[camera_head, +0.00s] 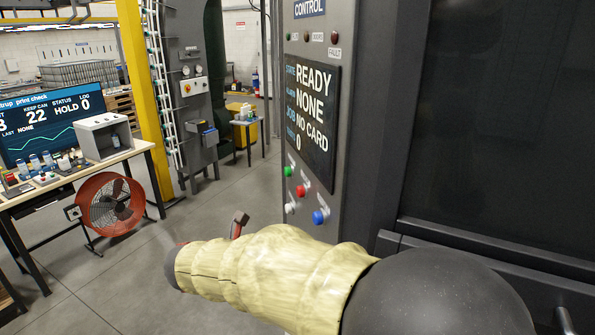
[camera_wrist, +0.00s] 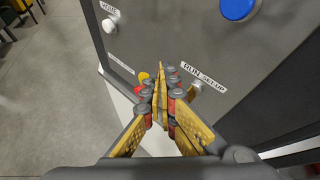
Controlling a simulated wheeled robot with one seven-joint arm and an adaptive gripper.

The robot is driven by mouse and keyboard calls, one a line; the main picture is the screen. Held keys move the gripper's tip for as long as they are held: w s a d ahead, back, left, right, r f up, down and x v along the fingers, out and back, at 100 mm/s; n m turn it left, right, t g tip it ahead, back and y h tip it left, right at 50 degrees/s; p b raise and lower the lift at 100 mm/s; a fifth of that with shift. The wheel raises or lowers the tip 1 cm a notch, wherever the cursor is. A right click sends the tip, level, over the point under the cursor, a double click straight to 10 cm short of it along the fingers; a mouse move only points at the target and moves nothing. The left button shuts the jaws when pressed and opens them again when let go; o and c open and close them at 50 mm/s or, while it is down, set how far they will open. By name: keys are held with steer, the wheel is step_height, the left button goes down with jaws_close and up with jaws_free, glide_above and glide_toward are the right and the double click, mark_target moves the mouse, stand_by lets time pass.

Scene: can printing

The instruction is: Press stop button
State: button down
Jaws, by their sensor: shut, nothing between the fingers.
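The control panel (camera_head: 325,100) stands upright and carries a red button (camera_head: 301,190), whose small label I cannot read. A green button (camera_head: 289,171) is above it to the left. A white button (camera_head: 291,208) and a blue button (camera_head: 320,216) are below it. The wrist view shows the blue button (camera_wrist: 238,9) at the top and the white button (camera_wrist: 109,25) at upper left. My gripper (camera_wrist: 160,72) is shut and empty, in front of the panel's lower part. A red and yellow part (camera_wrist: 142,82) shows partly behind the fingers, beside a RUN/SETUP switch (camera_wrist: 195,90). The red button is not visible there.
The panel screen (camera_head: 313,115) reads READY, NONE, NO CARD. A dark machine door (camera_head: 500,120) is at right. A red fan (camera_head: 111,204) stands on the floor beside a workbench (camera_head: 85,172) at left. Open floor (camera_head: 215,205) lies between.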

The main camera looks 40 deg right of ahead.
mark_target(302, 191)
steer(key=w+r+n+t+h+p, duration=0.3)
steer(key=w+r+n+p, duration=0.2)
steer(key=w+r+n, duration=0.3)
steer(key=w+n, duration=0.2)
steer(key=w, duration=0.2)
steer(key=shift+r+h, duration=0.25)
steer(key=shift+h, duration=0.15)
steer(key=shift+s+d, duration=0.1)
steer(key=shift+d, duration=0.1)
steer(key=s+d+b, duration=0.1)
steer(key=s+d, duration=0.2)
steer(key=d, duration=0.4)
steer(key=shift+s+d+b, duration=0.35)
steer(key=shift+s+d, duration=0.05)
steer(key=shift+d, duration=0.1)
stand_by(0.3)
steer(key=shift+s+d, duration=0.2)
steer(key=shift+d, duration=0.05)
